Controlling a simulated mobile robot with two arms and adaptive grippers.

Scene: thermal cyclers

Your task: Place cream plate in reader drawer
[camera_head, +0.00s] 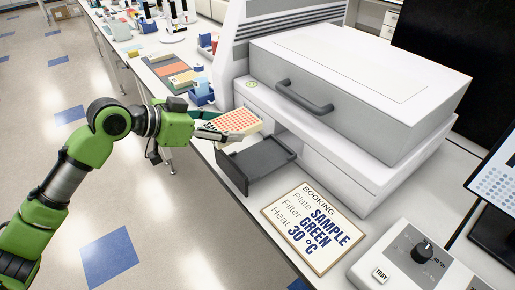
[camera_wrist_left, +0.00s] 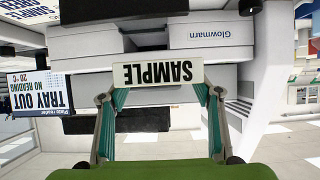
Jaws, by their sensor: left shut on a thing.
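The cream plate (camera_head: 241,121), with rows of orange-red wells, is held in my left gripper (camera_head: 222,134). In the left wrist view the plate's edge (camera_wrist_left: 160,74) carries a SAMPLE label and sits between the two fingertips (camera_wrist_left: 157,92). The dark grey reader drawer (camera_head: 262,158) is pulled out of the front of the white reader (camera_head: 345,85). In the head view the plate is above and behind the drawer's left part, close to the reader's front; its exact height over the drawer is unclear. My right gripper is not in view.
A booking card (camera_head: 315,226) reading SAMPLE, GREEN, 30 °C lies in front of the reader. A control box (camera_head: 405,258) with a knob and TRAY button stands at the right. A display (camera_wrist_left: 39,92) reads TRAY OUT, NO READING, 20 °C. Blue holders (camera_head: 200,92) stand left of the reader.

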